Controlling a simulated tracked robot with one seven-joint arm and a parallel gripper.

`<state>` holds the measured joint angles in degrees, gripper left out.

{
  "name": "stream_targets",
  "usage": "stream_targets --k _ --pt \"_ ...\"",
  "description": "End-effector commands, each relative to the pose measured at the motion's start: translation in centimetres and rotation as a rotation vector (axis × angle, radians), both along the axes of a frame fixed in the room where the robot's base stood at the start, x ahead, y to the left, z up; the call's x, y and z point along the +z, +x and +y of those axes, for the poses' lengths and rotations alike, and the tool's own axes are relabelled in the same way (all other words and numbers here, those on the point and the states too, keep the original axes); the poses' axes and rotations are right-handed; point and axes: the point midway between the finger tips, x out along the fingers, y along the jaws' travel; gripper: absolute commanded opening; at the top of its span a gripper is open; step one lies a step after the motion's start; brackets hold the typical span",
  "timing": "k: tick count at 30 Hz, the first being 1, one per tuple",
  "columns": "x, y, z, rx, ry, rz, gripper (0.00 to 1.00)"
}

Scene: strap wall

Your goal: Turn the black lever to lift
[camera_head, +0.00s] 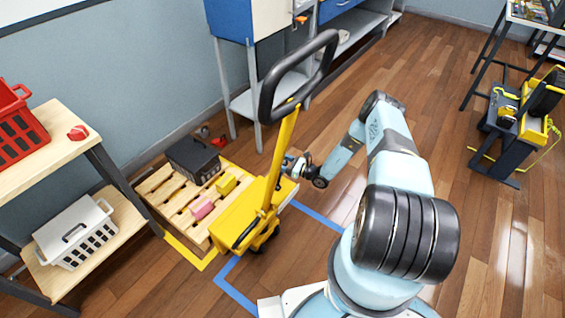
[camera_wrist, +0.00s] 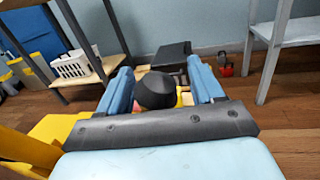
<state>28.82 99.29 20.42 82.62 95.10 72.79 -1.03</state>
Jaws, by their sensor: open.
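A yellow pallet jack (camera_head: 238,217) with a tall mast and a black loop handle (camera_head: 300,75) stands at the pallet. My gripper (camera_wrist: 160,68) is open, its two blue fingers pointing forward. In the wrist view a black rounded knob (camera_wrist: 156,91), which looks like the end of the black lever, sits between the fingers, with a gap on each side. In the head view my gripper (camera_head: 291,166) is low, just right of the mast and partly behind it. The lever's shaft is hidden there.
A wooden pallet (camera_head: 163,190) carries a black case (camera_head: 193,158), a pink block (camera_head: 202,208) and a yellow block (camera_head: 226,184). A wooden shelf (camera_head: 112,236) with a white crate (camera_head: 75,233) stands left.

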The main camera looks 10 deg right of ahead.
Motion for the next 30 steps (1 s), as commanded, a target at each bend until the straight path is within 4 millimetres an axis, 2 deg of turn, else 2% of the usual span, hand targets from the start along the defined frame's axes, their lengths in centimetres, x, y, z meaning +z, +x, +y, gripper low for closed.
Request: stream_targets --k 8,24,30 --pt "0.0 -0.6 -0.9 -0.001 0.001 -0.001 0.67" --pt "-0.6 -6.4 -8.9 -0.003 0.000 0.002 0.67" --pt "-0.7 -7.7 -10.6 -0.002 0.001 0.000 0.67"
